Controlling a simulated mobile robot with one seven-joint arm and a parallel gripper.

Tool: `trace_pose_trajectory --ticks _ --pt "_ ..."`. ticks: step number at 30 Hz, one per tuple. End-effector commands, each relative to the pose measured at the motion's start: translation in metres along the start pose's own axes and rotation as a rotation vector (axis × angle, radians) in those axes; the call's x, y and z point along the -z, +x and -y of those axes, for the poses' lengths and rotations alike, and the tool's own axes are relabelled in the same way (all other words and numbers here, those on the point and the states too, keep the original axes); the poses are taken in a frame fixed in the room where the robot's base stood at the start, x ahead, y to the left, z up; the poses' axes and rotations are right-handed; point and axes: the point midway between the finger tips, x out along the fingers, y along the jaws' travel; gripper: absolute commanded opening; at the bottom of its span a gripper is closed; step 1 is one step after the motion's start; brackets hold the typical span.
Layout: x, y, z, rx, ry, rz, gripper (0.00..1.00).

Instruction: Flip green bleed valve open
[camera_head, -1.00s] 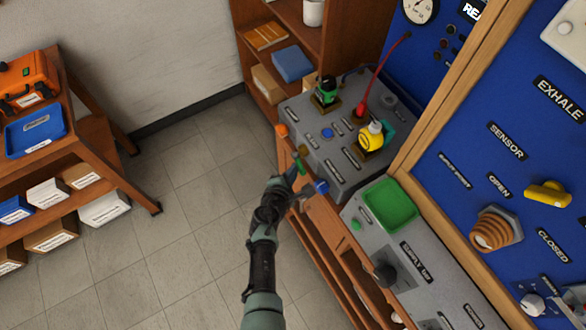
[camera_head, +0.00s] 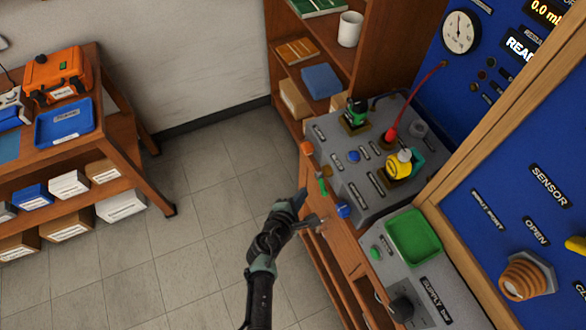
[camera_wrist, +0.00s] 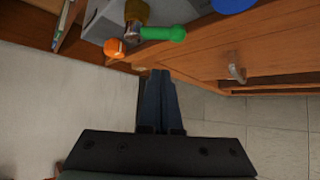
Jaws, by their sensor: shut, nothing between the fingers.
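The green bleed valve handle (camera_head: 323,186) sticks out from the near edge of the grey test bench (camera_head: 352,190), beside a brass fitting and an orange knob (camera_head: 306,147). In the wrist view the green handle (camera_wrist: 163,33) lies sideways to the right of its metal and brass body, with the orange knob (camera_wrist: 114,47) to the left. My gripper (camera_head: 303,194) is shut and empty, left of the handle in the head view. In the wrist view my closed fingers (camera_wrist: 161,74) point at the bench front just below the handle, apparently without touching it.
A blue knob (camera_head: 343,210) sits right of the green handle. A metal hook (camera_wrist: 236,73) projects from the wooden front. A green tray (camera_head: 414,237) and yellow connector (camera_head: 399,163) are farther right. The tiled floor left of my arm is clear.

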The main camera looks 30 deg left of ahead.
Motion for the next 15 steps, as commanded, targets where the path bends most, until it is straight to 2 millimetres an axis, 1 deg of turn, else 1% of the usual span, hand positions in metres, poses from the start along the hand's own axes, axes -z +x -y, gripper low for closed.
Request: trace_pose_trajectory --ticks 1,6,10,15 --pt "-0.001 -0.012 -0.002 0.0 0.0 -0.001 0.0" --pt "0.001 -0.035 -0.004 0.001 0.0 -0.001 0.0" --pt "0.001 -0.046 -0.005 0.0 -0.001 -0.001 0.0" --pt "0.001 -0.051 -0.005 0.0 -0.001 -0.001 0.0"
